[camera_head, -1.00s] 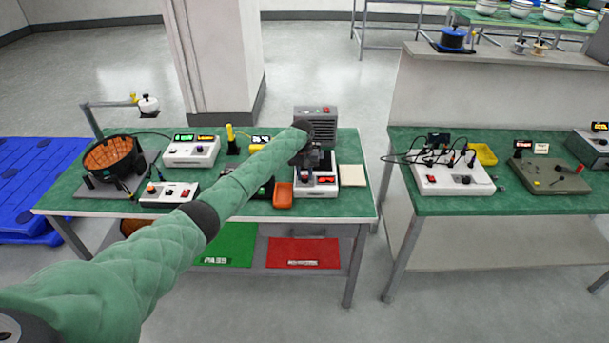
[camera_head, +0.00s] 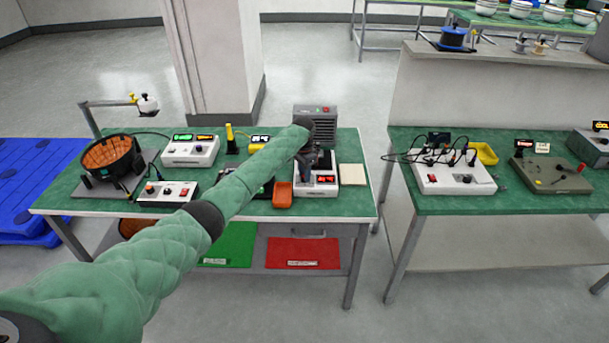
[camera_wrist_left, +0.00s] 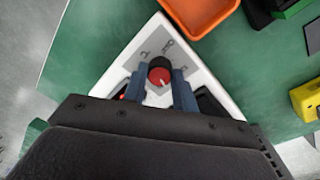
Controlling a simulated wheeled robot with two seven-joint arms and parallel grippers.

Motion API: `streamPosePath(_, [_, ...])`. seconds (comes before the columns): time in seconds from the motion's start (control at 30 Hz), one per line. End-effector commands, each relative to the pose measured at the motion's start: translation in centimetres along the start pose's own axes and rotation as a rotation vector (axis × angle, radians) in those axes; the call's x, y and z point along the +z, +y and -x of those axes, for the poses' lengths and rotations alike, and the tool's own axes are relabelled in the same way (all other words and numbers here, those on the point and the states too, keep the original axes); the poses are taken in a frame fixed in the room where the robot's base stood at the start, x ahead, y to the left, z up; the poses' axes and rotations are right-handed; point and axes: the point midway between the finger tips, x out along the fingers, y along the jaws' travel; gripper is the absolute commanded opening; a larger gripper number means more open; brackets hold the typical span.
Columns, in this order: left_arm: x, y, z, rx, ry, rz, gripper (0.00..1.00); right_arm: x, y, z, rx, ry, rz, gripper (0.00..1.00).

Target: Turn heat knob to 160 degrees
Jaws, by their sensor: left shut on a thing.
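The heat knob (camera_wrist_left: 160,74) is red with a dark rim and a pale pointer mark, on a white device panel in the left wrist view. My left gripper (camera_wrist_left: 163,86) is shut on it, with a blue-grey finger on each side. The printed marks around the knob are too small to read. In the head view the white device (camera_head: 318,190) stands near the right end of the left green table, with a red lit display on its front. My left gripper (camera_head: 311,168) is over this device, and its dark wrist hides the knob there. My right gripper is not in view.
An orange tray (camera_head: 282,194) sits just left of the device. A grey vented box (camera_head: 322,120) stands behind it, and a pale pad (camera_head: 352,174) lies to its right. Other instruments (camera_head: 190,150) fill the table's left side.

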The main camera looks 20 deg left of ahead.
Motion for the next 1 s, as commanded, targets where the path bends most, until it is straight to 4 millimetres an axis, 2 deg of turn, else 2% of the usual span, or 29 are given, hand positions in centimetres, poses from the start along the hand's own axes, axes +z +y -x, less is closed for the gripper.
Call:
streamPosePath(0.23, [0.0, -0.1, 0.0, 0.0, -0.009, -0.198, 0.05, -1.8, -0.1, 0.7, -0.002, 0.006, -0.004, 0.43])
streamPosePath(0.5, [-0.1, -0.1, 0.1, -0.001, -0.015, -0.345, 0.05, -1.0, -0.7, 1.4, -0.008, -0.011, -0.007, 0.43])
streamPosePath(0.83, [-0.1, -0.1, 0.1, -0.001, -0.018, -0.411, 0.05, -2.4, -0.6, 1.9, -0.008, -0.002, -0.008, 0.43])
streamPosePath(1.0, [-0.1, -0.1, 0.2, -0.001, -0.019, -0.415, 0.05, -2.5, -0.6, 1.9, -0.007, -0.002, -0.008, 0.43])
